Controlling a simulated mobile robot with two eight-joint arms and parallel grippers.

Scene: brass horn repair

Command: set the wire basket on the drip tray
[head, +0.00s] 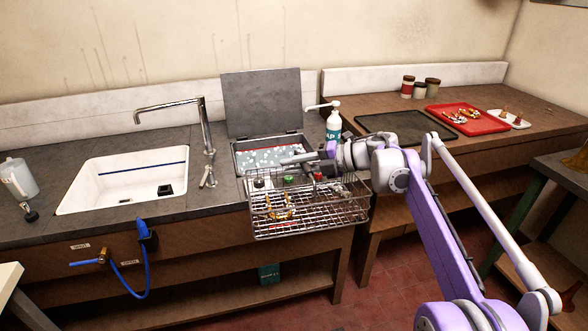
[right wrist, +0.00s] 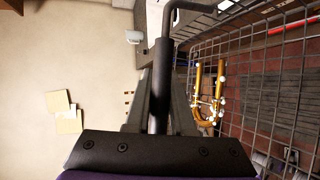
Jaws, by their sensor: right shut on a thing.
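The wire basket (head: 310,222) is a silver mesh tray in front of the open tank, out past the counter's front edge. A U-shaped brass tube (head: 278,207) lies in it; the tube also shows in the right wrist view (right wrist: 207,95). My right gripper (head: 298,159) is shut on the basket's dark handle (right wrist: 160,85), with the basket (right wrist: 270,75) to the right in the wrist view. The drip tray (head: 408,126), taken to be the flat dark tray, lies on the right-hand bench, empty where it shows. My left gripper is not in view.
The tank (head: 240,158) has its lid (head: 262,103) up and whitish-blue liquid inside. A pump bottle (head: 333,125) stands between tank and drip tray. A red tray (head: 468,126) with brass parts and several jars (head: 408,87) border the drip tray. A sink (head: 85,190) is at left.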

